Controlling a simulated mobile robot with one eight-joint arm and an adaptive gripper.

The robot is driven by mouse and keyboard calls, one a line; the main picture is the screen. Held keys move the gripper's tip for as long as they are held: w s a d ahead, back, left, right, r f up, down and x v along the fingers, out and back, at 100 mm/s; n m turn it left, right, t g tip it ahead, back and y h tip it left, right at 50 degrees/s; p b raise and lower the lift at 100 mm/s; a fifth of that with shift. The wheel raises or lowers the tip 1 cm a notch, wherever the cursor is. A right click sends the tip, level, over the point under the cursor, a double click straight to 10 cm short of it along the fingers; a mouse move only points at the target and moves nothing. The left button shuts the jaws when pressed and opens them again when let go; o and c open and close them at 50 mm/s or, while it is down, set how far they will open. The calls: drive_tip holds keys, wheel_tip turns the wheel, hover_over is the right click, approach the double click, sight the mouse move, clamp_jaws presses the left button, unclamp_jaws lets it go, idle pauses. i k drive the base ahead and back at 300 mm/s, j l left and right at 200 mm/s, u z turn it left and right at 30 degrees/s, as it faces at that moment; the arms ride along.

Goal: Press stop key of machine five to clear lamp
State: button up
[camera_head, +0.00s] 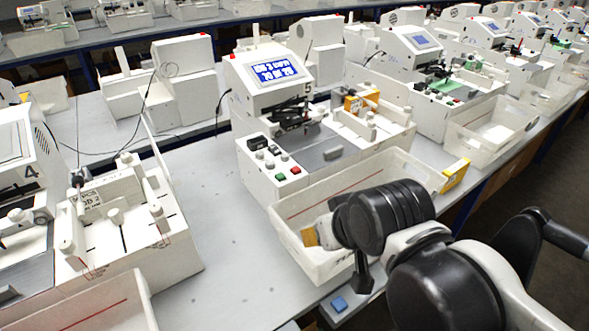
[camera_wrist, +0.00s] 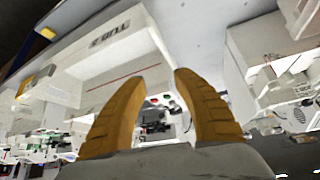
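Machine five (camera_head: 260,120) is a white plotter in the middle of the head view, marked 5, with a lit blue screen (camera_head: 275,72). Its front panel carries a red key (camera_head: 296,170), a green key (camera_head: 280,177) and several dark and grey knobs. A small red spot, possibly the lamp, shows on its top left edge (camera_head: 232,56). My gripper's tan fingers (camera_head: 312,236) are over the white bin in front of the machine, away from the keys. In the wrist view the fingers (camera_wrist: 160,74) stand apart with nothing between them.
The white bin (camera_head: 300,262) stands before machine five, with a yellow object (camera_head: 455,174) at its right. A blue block (camera_head: 339,304) lies near the table edge. Machine four (camera_head: 25,190) is at left. Bare table (camera_head: 215,230) lies between the two machines.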

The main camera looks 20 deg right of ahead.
sight(296, 171)
drive_tip(key=i+j+z, duration=0.15)
drive_tip(key=z, duration=0.35)
drive_tip(key=j+z, duration=0.35)
drive_tip(key=z, duration=0.15)
drive_tip(key=j+z, duration=0.3)
drive_tip(key=z, duration=0.2)
drive_tip(key=i, duration=0.05)
